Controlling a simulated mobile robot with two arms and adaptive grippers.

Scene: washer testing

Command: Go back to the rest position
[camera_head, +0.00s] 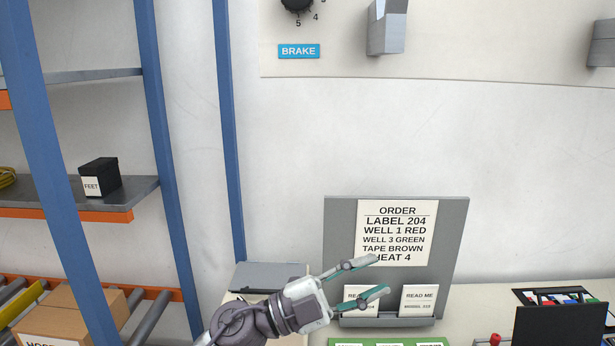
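My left gripper (381,275) reaches in from the bottom of the head view and points right. Its two fingers are spread apart with nothing between them. It hangs in front of the grey order board (455,225) and overlaps the lower left of the white order sheet (397,228). It also partly covers the left small card on the board's ledge. My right gripper does not show.
A blue-post shelf (160,120) with a black "FEET" box (99,178) stands at left, above a roller conveyor and cardboard box (75,312). A wall panel with a "BRAKE" label (299,51) is above. A black object (558,325) stands at lower right.

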